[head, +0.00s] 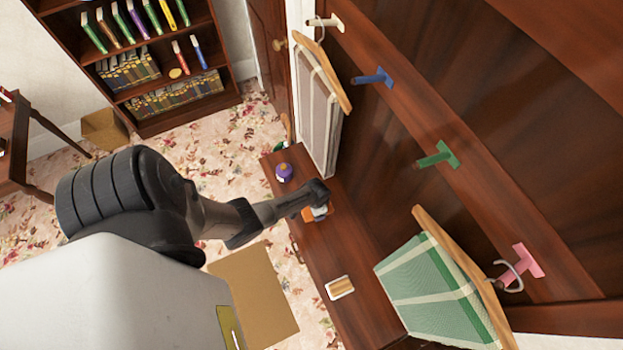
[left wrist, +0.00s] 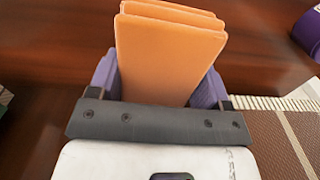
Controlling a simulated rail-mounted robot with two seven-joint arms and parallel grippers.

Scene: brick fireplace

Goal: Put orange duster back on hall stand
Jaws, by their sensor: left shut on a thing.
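The orange duster (left wrist: 170,55) is a layered, block-like thing between the purple-grey fingers of my left gripper (head: 318,206) in the left wrist view. My left gripper is shut on it. In the head view only a small orange part of the duster (head: 308,215) shows below the dark gripper, over the hall stand's wooden shelf (head: 330,248). I cannot tell whether the duster touches the shelf. The hall stand's back panel carries white, blue (head: 373,77), green (head: 437,155) and pink pegs. My right gripper is not in view.
A purple round item (head: 284,172) and a small striped item (head: 340,288) sit on the shelf on either side of my gripper. A beige hanging bag (head: 318,108) and a green hanging bag (head: 432,278) hang by the panel. A cardboard box (head: 258,292) stands below.

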